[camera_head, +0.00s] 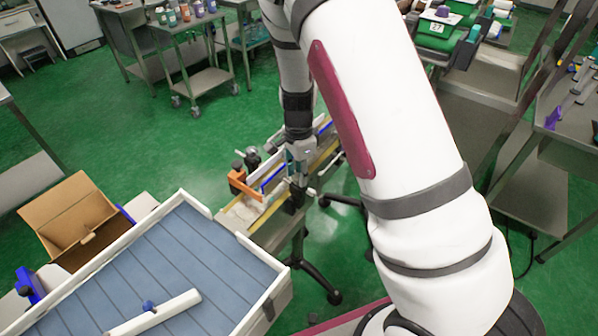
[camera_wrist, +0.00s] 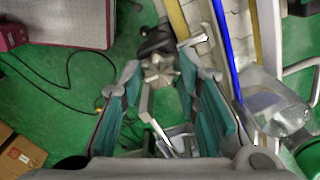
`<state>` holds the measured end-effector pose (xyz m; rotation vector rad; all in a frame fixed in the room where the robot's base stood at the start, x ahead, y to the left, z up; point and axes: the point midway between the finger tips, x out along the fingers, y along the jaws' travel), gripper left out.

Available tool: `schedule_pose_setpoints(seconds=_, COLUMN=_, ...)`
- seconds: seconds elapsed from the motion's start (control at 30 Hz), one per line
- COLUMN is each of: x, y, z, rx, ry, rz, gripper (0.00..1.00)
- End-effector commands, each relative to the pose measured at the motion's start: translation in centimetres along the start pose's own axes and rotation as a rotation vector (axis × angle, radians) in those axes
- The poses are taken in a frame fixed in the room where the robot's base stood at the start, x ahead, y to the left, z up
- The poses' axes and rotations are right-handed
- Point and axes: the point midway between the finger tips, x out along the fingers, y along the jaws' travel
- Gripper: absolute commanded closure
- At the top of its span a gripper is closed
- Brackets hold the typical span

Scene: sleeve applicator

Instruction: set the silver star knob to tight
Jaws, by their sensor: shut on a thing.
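The silver star knob (camera_wrist: 161,73) shows in the wrist view between the two teal fingers of my gripper (camera_wrist: 160,66), with a dark fitting (camera_wrist: 156,41) just beyond it. The fingers are closed in on the knob from both sides. In the head view my gripper (camera_head: 298,178) points down at the side of the sleeve applicator (camera_head: 262,222), and I cannot make out the knob there. No tight mark or scale is legible, so the knob's setting cannot be read.
An orange bracket (camera_head: 243,184) and a blue rail (camera_head: 273,177) lie close beside my gripper on the applicator. A blue-grey tray table (camera_head: 185,262) and an open cardboard box (camera_head: 75,222) stand at the front left. Green floor is free at the left.

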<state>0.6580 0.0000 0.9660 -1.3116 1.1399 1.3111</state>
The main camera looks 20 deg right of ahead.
Motion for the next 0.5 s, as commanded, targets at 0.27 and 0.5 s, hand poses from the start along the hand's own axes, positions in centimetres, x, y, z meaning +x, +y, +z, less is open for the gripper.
schedule_pose_setpoints(seconds=0.27, x=-0.04, y=-0.06, z=-0.01, rx=0.017, ry=0.0, rz=-0.001, gripper=0.98)
schedule_pose_setpoints(seconds=0.5, x=-0.04, y=-0.06, z=0.0, rx=0.016, ry=0.0, rz=-0.001, gripper=0.66)
